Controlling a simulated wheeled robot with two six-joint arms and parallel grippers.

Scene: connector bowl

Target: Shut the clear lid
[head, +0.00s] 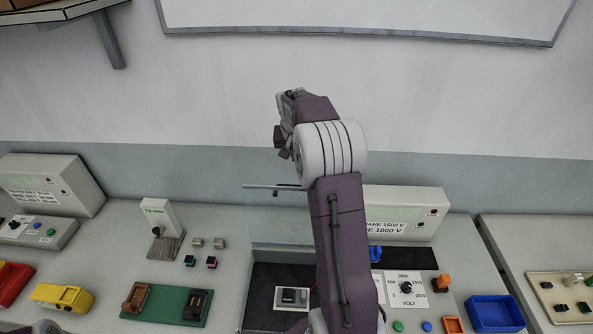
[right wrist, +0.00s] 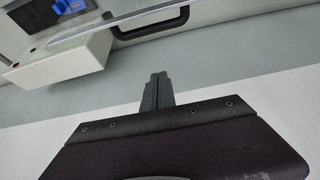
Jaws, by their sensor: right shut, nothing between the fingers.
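The clear lid (head: 283,228) appears raised behind the dark open bay (head: 257,300) in the head view; my right arm hides much of it. A thin bar (head: 262,187) near its top sticks out left of my arm. The right wrist view shows a clear pane edge (right wrist: 110,31) and a black handle (right wrist: 148,22). My right gripper (head: 284,142) is high above the bench, past the bar. Its fingers (right wrist: 157,88) are shut and empty, apart from the handle in the wrist view.
A grey box with voltage labels (head: 415,205) stands behind my arm. A blue bin (head: 495,313), an orange part (head: 441,283) and a VOLT dial (head: 406,288) lie right. A green board (head: 167,305) and yellow part (head: 62,297) lie left.

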